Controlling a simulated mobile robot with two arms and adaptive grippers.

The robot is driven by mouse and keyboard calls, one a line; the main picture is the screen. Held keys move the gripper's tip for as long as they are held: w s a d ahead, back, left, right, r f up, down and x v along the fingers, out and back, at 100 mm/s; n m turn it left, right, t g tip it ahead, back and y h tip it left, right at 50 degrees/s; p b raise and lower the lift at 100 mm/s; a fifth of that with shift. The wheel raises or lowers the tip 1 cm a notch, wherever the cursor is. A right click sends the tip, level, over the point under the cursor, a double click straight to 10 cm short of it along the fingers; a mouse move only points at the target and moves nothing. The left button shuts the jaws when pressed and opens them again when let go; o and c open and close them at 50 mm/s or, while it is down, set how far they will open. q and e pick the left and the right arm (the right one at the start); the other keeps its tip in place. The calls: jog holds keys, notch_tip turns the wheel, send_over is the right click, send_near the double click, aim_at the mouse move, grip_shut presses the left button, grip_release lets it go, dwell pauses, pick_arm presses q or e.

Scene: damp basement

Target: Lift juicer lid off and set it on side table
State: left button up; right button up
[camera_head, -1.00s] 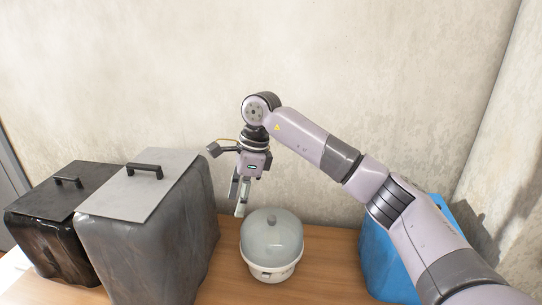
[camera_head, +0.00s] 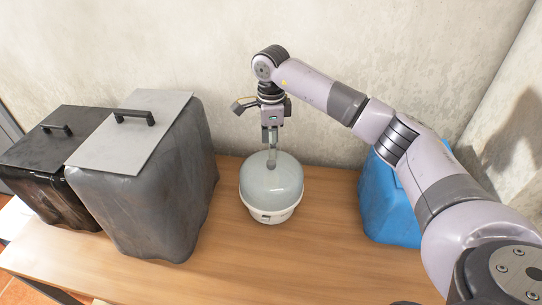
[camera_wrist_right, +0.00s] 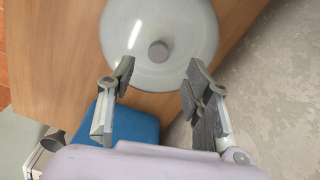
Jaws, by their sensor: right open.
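The juicer has a white base (camera_head: 267,214) and a translucent grey dome lid (camera_head: 285,180) with a small round knob on top. The lid sits on the base. In the right wrist view the lid (camera_wrist_right: 185,25) and its knob (camera_wrist_right: 158,51) show from above. My right gripper (camera_head: 271,155) points down at the top of the lid, close to the knob. In the right wrist view its two fingers (camera_wrist_right: 160,73) are apart, with the knob just beyond the gap between them. Contact cannot be told. My left gripper is out of view. No separate side table can be made out.
The juicer stands on a wooden table (camera_head: 320,240). A grey bin (camera_head: 150,200) and a black bin (camera_head: 45,200), both with flat handled lids, are on the left. A blue container (camera_head: 385,205) is on the right. A concrete wall is behind. The table's front is clear.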

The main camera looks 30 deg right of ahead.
aim_at(271, 161)
notch_tip(271, 161, down, 6)
jog(key=shift+f+p, duration=0.2)
jog(key=shift+p, duration=0.35)
jog(key=shift+c, duration=0.5)
grip_shut()
